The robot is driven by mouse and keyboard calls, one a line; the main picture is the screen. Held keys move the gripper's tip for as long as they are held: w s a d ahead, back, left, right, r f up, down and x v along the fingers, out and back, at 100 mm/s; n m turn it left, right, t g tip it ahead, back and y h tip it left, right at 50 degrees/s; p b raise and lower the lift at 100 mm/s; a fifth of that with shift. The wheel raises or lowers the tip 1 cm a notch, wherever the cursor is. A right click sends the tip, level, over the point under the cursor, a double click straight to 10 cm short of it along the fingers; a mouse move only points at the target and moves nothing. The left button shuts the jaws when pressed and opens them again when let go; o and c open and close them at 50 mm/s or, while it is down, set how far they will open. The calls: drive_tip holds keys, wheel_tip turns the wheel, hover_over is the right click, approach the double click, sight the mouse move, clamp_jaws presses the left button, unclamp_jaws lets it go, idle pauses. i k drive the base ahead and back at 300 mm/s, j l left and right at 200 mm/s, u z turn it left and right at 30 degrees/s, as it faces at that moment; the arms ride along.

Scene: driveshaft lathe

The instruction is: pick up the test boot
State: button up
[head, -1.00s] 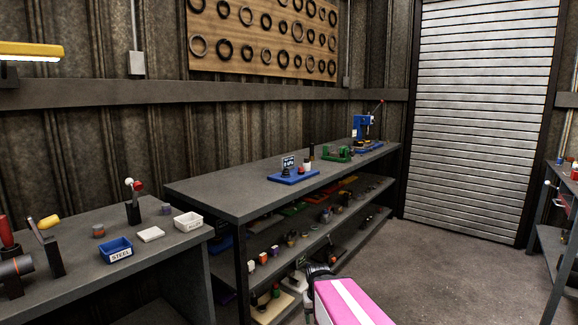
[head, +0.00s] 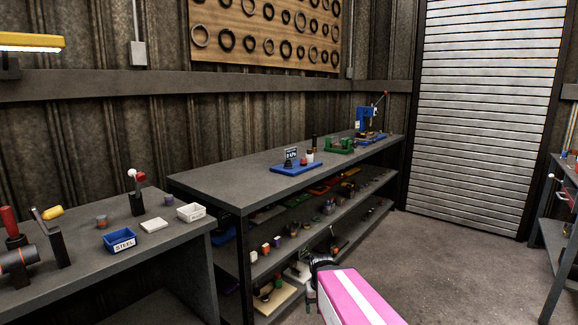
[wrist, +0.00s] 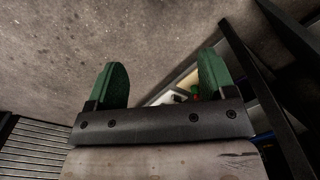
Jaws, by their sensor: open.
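I cannot tell for certain which thing is the test boot. A small dark cone-like piece (head: 289,164) stands on a blue base (head: 297,169) on the long bench, in front of a small sign, and may be it. My gripper (wrist: 162,80) is open and empty, its two green fingers apart in the wrist view. In the head view, my gripper (head: 316,263) is low in front of the long bench's shelves, well below and apart from the blue base.
The long bench (head: 225,188) has two lower shelves (head: 270,262) with several small parts. A green fixture (head: 339,146) and a blue press (head: 367,125) stand farther back. The near bench holds a blue STEEL bin (head: 120,239) and a white bin (head: 191,212). Floor (head: 450,240) to the right is clear.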

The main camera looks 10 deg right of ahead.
sight(288, 165)
drive_tip(key=i+l+z, duration=0.55)
drive_tip(key=i+l, duration=0.1)
drive_tip(key=i, duration=0.05)
